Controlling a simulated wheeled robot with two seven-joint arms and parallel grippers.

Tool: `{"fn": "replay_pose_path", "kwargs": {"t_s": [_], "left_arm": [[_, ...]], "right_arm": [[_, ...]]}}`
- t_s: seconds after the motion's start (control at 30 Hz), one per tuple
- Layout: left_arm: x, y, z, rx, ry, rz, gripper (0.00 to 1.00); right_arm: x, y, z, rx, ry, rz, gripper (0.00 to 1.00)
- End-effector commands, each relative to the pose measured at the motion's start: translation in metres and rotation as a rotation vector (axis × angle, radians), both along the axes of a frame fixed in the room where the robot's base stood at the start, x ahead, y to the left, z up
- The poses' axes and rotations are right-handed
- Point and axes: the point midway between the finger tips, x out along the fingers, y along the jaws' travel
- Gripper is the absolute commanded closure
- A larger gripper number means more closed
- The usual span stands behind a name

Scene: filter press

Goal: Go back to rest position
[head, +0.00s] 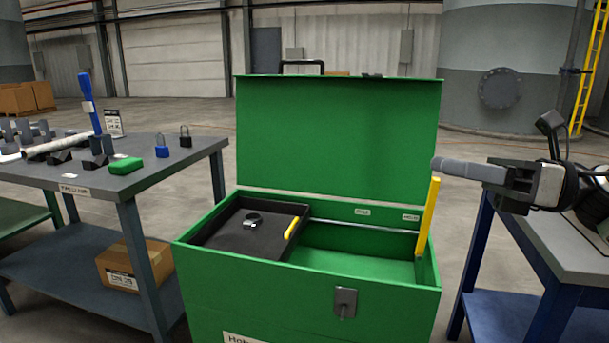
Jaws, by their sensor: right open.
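My right gripper (440,166) reaches in from the right, with its grey fingers pointing left. It is open, with nothing seen between its fingers. Its tips show just above the top of a yellow bar (428,215) at the right side of the open green box (300,290). I cannot tell whether they touch. My left gripper is not in view.
The green lid (335,135) stands upright. A black tray (232,243) fills the box's left part. A grey table (185,165) with a blue padlock (162,145) stands left, a blue-framed table (566,240) right. Concrete floor shows between box and tables.

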Motion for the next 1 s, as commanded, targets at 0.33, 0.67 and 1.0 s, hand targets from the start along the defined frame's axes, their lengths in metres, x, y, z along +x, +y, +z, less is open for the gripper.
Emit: {"fn": "replay_pose_path", "kwargs": {"t_s": [0.33, 0.67, 1.0], "left_arm": [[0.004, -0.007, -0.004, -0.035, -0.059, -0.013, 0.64], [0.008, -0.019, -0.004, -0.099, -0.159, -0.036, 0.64], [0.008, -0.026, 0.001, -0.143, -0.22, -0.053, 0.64]], "right_arm": [[-0.011, 0.058, -0.091, 0.487, 0.54, 0.04, 0.56], [-0.059, 0.091, -0.267, 1.317, 1.653, -0.059, 0.56], [-0.143, 0.112, -0.38, 1.823, 2.385, -0.232, 0.56]]}}
